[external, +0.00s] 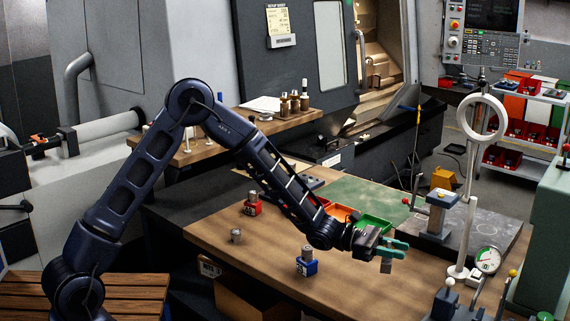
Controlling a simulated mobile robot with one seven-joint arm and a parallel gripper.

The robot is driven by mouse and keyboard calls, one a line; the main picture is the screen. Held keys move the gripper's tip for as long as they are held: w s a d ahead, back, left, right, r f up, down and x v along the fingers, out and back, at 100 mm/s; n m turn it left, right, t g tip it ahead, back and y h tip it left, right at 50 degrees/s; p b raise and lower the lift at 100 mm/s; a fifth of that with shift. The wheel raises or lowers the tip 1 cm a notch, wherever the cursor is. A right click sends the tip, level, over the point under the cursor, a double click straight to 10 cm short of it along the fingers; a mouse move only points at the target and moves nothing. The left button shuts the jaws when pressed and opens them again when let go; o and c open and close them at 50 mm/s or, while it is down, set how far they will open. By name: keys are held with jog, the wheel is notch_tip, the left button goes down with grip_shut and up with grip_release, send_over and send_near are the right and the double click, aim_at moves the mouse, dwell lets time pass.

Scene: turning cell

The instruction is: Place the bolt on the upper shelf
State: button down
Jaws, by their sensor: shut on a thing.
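My gripper (388,250), with teal fingers, is over the right part of the wooden workbench (215,248). It is shut on a small grey metal piece, seemingly the bolt (386,267), which shows just below the fingers. Most of the bolt's upper part is hidden by the fingers. A wooden shelf (205,146) with bottles stands behind the bench at left. A white rack (540,97) with shelves and coloured bins stands at far right. I cannot tell which of these holds the upper shelf.
A blue holder (306,267), a red holder (252,207) and a small metal part (236,236) stand on the bench. A white ring stand (470,200) and a dial gauge (487,260) rise right of my gripper.

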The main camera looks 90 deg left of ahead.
jog(key=s+d+f+h, duration=0.1)
jog(key=s+d+f, duration=0.1)
jog(key=d, duration=0.2)
jog(key=s+d+f+m+g, duration=0.1)
jog(key=s+d+f, duration=0.1)
jog(key=d, duration=0.2)
jog(key=s+d+f+h, duration=0.1)
jog(key=s+d+f, duration=0.1)
jog(key=s+d, duration=0.1)
jog(key=shift+d+m+g+h, duration=0.3)
jog(key=shift+d+m+g, duration=0.1)
jog(key=shift+d, duration=0.2)
jog(key=s+d+f, duration=0.4)
jog(key=s+d, duration=0.1)
jog(key=s+a+f+n+t+y, duration=0.1)
jog(key=s+a+f+n+y, duration=0.1)
jog(key=f+y, duration=0.2)
jog(key=s+a+f+n+t+y, duration=0.2)
jog(key=s+a+f+n+y, duration=0.1)
jog(key=f, duration=0.6)
jog(key=s+a+f+n+t+y, duration=0.1)
jog(key=s+a+f+n+y, duration=0.2)
jog(key=f, duration=0.4)
jog(key=shift+s+f+y, duration=0.2)
jog(key=shift+s+y, duration=0.05)
jog(key=shift+y, duration=0.65)
jog(key=shift+w+d+r, duration=0.1)
jog(key=shift+d+r, duration=0.05)
jog(key=shift+d, duration=0.05)
